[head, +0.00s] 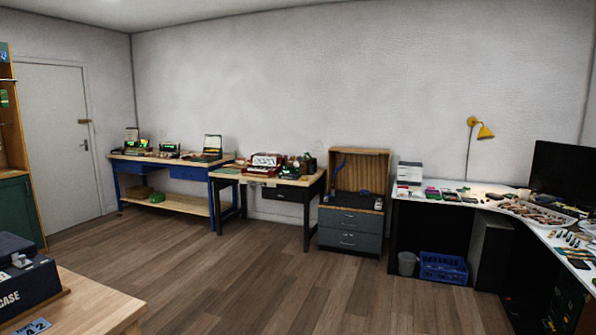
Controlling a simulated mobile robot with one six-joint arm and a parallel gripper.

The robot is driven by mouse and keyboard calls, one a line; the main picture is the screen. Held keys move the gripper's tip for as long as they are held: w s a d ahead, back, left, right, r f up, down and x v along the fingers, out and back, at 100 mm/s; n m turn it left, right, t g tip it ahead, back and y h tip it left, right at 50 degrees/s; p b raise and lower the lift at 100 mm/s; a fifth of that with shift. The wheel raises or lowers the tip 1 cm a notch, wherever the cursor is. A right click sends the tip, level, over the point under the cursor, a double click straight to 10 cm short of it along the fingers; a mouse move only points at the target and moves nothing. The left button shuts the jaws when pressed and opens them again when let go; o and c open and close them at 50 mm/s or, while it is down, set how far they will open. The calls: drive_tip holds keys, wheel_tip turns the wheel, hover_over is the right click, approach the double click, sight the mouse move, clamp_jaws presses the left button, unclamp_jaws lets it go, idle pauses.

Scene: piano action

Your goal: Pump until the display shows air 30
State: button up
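I cannot make out a pump or a readable air display at this distance. Small devices with green lit parts, possibly displays, stand on the blue-legged bench (208,171): one at the left (131,138), one in the middle (169,147) and a case-like one at the right (212,145). A red and white apparatus (265,162) and a dark green device (300,166) stand on the wooden table (290,181) beside it. My gripper is not in view.
A dark blue case (30,275) sits on a wooden table (100,300) at the near left. A grey drawer cabinet (350,228), a waste bin (407,263), a blue crate (443,267) and a cluttered white desk (480,198) stand at the right. The wooden floor (260,280) between is clear.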

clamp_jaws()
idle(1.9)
